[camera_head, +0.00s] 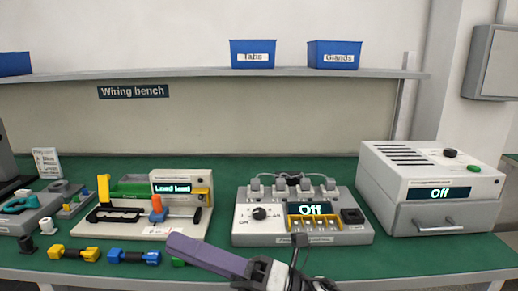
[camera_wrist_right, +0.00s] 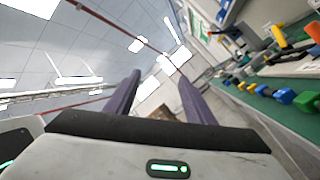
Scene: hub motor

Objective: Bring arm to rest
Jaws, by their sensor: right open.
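My right gripper (camera_head: 205,255) shows at the bottom centre of the head view, in front of the bench's near edge. Its purple fingers point left. In the right wrist view its two fingers (camera_wrist_right: 150,98) stand wide apart with nothing between them, and the ceiling and far room show behind. A green piece (camera_head: 180,262) is partly hidden behind the fingers in the head view. My left gripper does not show in either view.
The green bench (camera_head: 410,255) carries a press fixture (camera_head: 150,228), a grey tester (camera_head: 300,240) reading "Off" and a drawer unit (camera_head: 430,190) reading "Off". Yellow (camera_head: 74,253) and blue (camera_head: 134,257) connectors lie near the front edge. Blue bins (camera_head: 252,54) stand on the shelf.

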